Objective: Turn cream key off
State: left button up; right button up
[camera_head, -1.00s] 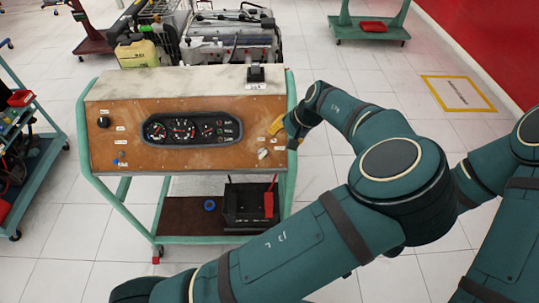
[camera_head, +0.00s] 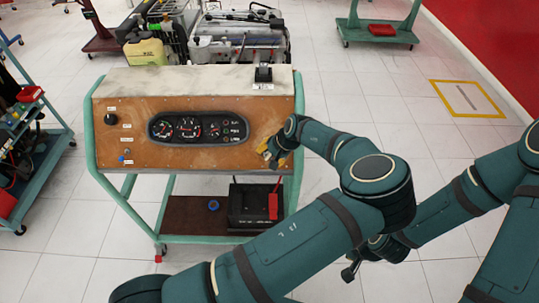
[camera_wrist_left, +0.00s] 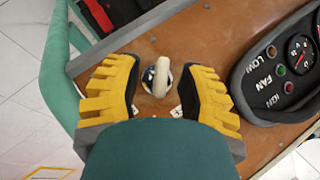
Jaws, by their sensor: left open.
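The cream key (camera_wrist_left: 161,72) stands in a round metal switch on the brown panel (camera_wrist_left: 190,30) in the left wrist view. My left gripper (camera_wrist_left: 155,85) is open, with one yellow finger on each side of the key and a visible gap to each. In the head view my left gripper (camera_head: 270,155) is at the lower right of the panel (camera_head: 150,100) and hides the key there. My right gripper (camera_head: 352,270) shows only as a small dark part below the left arm; its fingers are not clear.
A gauge cluster (camera_head: 198,127) sits mid-panel, also at right in the left wrist view (camera_wrist_left: 285,65). A black knob (camera_head: 110,119) is at the panel's left. A black box with a red part (camera_head: 248,207) is on the lower shelf.

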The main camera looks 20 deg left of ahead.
pick_arm(q)
grip_shut()
jog(key=shift+n+h, duration=0.7)
jog(key=shift+a+n+h, duration=0.1)
jog(key=shift+n+h, duration=0.5)
jog(key=shift+n, duration=0.1)
jog(key=shift+n+h+b, duration=0.6)
jog(key=shift+n+h, duration=0.6)
jog(key=shift+n, duration=0.2)
jog(key=shift+s, duration=0.1)
